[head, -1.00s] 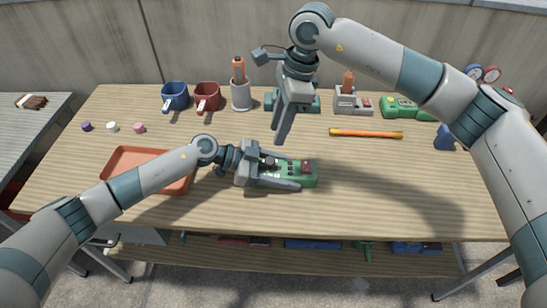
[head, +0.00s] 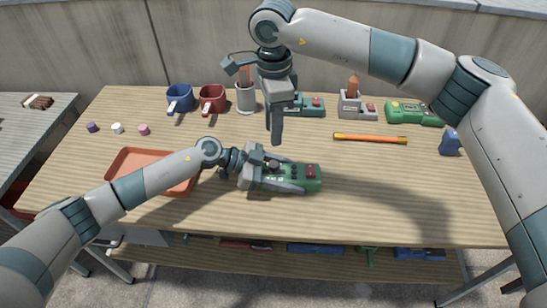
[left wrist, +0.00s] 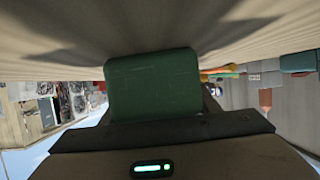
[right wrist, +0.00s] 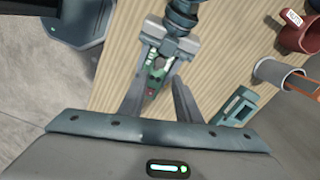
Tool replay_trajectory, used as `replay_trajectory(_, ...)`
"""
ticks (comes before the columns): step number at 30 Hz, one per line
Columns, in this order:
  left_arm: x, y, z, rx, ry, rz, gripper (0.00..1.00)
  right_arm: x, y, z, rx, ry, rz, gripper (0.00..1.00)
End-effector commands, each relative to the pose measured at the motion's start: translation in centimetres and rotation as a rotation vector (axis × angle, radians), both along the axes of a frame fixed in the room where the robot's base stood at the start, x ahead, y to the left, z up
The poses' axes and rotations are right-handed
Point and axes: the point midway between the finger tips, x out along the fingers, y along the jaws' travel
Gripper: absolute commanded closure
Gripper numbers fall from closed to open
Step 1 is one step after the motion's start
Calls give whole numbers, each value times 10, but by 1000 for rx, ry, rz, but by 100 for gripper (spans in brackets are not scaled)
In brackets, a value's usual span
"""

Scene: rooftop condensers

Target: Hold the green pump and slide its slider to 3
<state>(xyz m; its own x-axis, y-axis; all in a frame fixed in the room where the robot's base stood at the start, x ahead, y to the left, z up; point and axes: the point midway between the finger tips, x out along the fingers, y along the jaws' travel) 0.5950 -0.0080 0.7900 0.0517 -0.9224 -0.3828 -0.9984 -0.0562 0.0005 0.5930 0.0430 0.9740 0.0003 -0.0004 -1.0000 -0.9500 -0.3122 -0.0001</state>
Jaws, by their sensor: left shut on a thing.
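The green pump (head: 300,181) lies on the wooden table, with a red patch near its right end. My left gripper (head: 278,182) is shut on it, one finger along each long side. The pump fills the middle of the left wrist view as a green block (left wrist: 152,85). A dark knob (head: 274,162) shows near the left gripper's palm; I cannot tell its mark, and the scale is too small to read. My right gripper (head: 277,135) hangs above and behind the pump, empty. In the right wrist view its fingers (right wrist: 155,105) stand apart, with the pump (right wrist: 154,76) beyond them.
An orange tray (head: 120,165) is at the left, partly under my left arm. Blue (head: 180,98) and red (head: 213,99) mugs, a grey cup (head: 246,100), a teal device (head: 312,105) and another green device (head: 405,112) stand along the back. An orange-yellow stick (head: 370,139) lies at right. The front is clear.

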Motion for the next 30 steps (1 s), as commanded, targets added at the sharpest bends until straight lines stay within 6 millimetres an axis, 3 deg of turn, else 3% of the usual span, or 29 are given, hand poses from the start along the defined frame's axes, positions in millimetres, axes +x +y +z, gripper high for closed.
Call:
replay_trajectory(18, 0, 0, 1, -1, -1, 1, 87, 0, 0, -91, 0, 1, -1, 70)
replay_trajectory(24, 0, 0, 1, -1, -1, 1, 87, 0, 0, -107, 0, -1, 0, 70)
replay_trajectory(30, 0, 0, 1, -1, -1, 1, 87, 0, 0, -110, 0, -2, 1, 70)
